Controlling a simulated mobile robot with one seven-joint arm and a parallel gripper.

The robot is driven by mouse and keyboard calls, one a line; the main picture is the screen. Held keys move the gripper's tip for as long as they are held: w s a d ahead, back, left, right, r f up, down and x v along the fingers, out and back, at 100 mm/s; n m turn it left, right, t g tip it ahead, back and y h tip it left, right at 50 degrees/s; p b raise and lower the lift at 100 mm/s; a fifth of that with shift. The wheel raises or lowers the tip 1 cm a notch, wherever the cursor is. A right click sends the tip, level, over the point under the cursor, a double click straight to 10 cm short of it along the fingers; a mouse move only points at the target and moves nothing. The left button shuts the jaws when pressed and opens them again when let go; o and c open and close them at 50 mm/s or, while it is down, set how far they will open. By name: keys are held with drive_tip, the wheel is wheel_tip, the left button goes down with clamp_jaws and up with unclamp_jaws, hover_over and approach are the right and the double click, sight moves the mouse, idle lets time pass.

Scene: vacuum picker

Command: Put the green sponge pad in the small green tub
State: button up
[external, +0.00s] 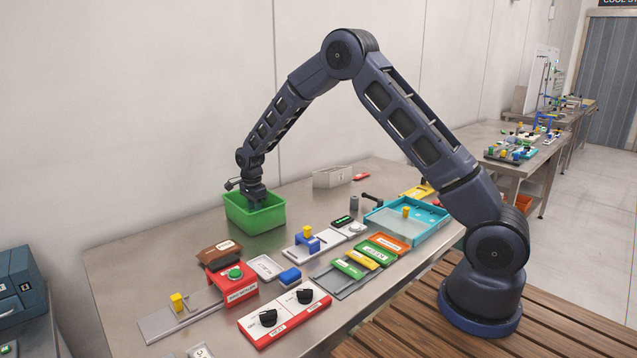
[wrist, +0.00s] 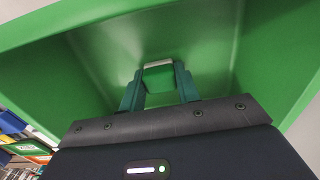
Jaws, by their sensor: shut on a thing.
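The small green tub (external: 262,217) stands on the metal table below the end of my arm. My gripper (external: 256,201) reaches down into the tub in the external view, and its fingertips are hidden there by the tub wall. In the wrist view the tub's green walls (wrist: 220,25) surround my gripper (wrist: 158,88). Its two teal fingers are shut on the green sponge pad (wrist: 158,80), which has a pale strip along its top edge. I cannot tell whether the pad touches the tub floor.
A grey bin (external: 332,178) stands behind and right of the tub. A teal tray (external: 408,222) lies to the right. The table left of the tub is clear.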

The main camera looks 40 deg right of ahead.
drive_tip(key=o, duration=0.9)
drive_tip(key=shift+o, duration=0.2)
wheel_tip(320, 180, up, 12)
drive_tip(key=r, duration=0.1)
drive_tip(key=s+d+r+n+t, duration=0.1)
drive_tip(key=s+d+r+n, duration=0.4)
drive_tip(key=s+r, duration=0.5)
drive_tip(key=s+d+r+n+t, duration=0.1)
drive_tip(key=s+d+r+n, duration=0.1)
drive_tip(key=s+d+r, duration=0.4)
drive_tip(key=s+d+r+n, duration=0.1)
drive_tip(key=s+r+n, duration=0.1)
drive_tip(key=s+r, duration=0.35)
drive_tip(key=s+d+n+t, duration=0.1)
drive_tip(key=s+d+n, duration=0.1)
drive_tip(key=s, duration=0.7)
drive_tip(key=s+d+f+n, duration=0.1)
drive_tip(key=s+n, duration=0.3)
drive_tip(key=s, duration=0.6)
drive_tip(key=s+d+f+n+t, duration=0.1)
drive_tip(key=s+d+n, duration=0.2)
drive_tip(key=s, duration=0.7)
drive_tip(key=shift+t, duration=0.3)
